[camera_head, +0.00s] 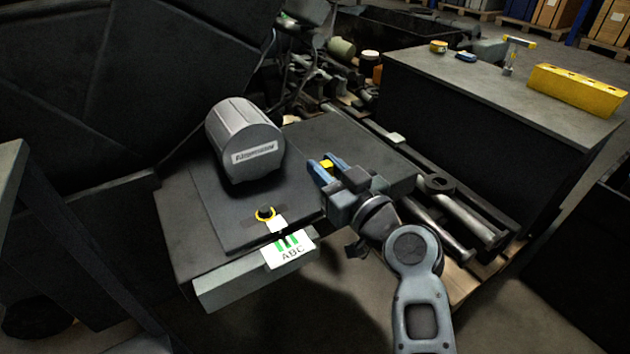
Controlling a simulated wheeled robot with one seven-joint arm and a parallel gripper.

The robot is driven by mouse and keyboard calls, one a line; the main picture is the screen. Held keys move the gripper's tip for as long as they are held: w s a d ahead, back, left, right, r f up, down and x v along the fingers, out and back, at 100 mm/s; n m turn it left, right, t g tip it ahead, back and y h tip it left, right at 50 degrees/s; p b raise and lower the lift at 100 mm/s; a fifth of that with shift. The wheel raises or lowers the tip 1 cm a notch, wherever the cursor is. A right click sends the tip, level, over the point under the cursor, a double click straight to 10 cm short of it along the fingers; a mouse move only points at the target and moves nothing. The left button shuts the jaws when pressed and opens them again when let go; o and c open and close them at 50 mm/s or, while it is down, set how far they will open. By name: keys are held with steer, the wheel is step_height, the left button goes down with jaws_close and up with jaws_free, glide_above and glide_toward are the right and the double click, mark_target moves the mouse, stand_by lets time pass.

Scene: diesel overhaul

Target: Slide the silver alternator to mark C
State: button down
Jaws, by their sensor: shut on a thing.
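The silver alternator (246,142), a grey rounded drum with a pale label on its front, sits on a dark flat plate (225,213).
A dark bench (480,85) at the back right bears a yellow block with holes (576,90), a small hammer-like tool (515,52) and small items. Long shafts (440,214) lie right of my arm. Dark machinery panels (110,85) stand close on the left.

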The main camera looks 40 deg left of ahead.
steer(key=shift+w+d+f, duration=0.15)
steer(key=shift+w+d, duration=0.1)
steer(key=shift+w, duration=0.4)
steer(key=c, duration=1)
jaws_free()
steer(key=shift+d, duration=0.1)
steer(key=v, duration=0.7)
steer(key=shift+s+d, duration=0.2)
steer(key=shift+d, duration=0.05)
